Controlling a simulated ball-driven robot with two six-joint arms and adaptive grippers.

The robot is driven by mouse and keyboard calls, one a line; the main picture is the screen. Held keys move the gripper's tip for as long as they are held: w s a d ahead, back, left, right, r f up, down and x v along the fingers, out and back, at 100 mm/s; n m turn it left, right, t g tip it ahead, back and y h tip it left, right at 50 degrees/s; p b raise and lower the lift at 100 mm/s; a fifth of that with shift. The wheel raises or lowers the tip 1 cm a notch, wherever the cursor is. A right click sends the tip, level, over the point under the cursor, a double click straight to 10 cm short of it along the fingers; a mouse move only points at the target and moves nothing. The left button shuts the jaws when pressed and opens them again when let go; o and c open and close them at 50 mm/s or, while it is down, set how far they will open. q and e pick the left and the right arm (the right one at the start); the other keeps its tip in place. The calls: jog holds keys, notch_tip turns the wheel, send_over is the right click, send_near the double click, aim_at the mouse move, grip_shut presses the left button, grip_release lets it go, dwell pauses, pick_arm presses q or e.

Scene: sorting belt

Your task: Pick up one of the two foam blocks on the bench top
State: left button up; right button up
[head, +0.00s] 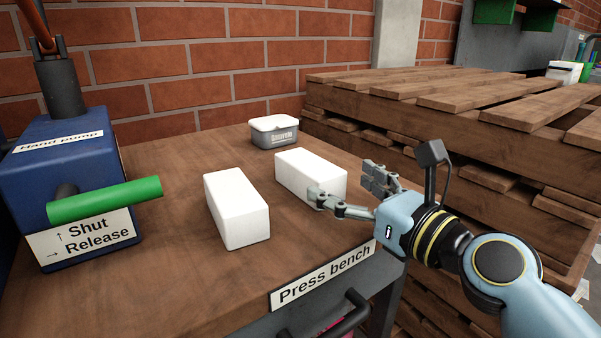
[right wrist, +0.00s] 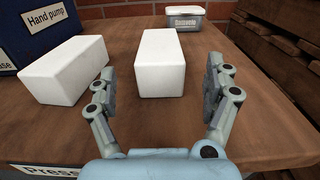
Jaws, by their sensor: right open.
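Two white foam blocks lie on the wooden bench top (head: 150,290). The left foam block (head: 237,208) lies nearer the bench's front edge; it also shows at the left of the right wrist view (right wrist: 66,70). The right foam block (head: 304,170) lies farther back; in the right wrist view it is upper centre (right wrist: 162,62). My right gripper (head: 345,190) is open and empty at the near end of the right block. In the right wrist view its fingers (right wrist: 160,88) are spread wide, with the right block ahead between them. My left gripper is not in view.
A blue hand pump (head: 85,165) with a green handle (head: 105,201) stands at the left. A small grey tub with a white lid (head: 274,131) sits behind the blocks. Stacked wooden pallets (head: 450,120) rise close along the right. A brick wall is behind.

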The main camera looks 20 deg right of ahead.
jog(key=b+x, duration=0.1)
jog(key=x, duration=0.7)
jog(key=shift+w+a+f, duration=0.1)
jog(key=shift+w, duration=0.15)
jog(key=shift+c, duration=0.2)
jog(key=c, duration=0.8)
jog(key=shift+o, duration=0.2)
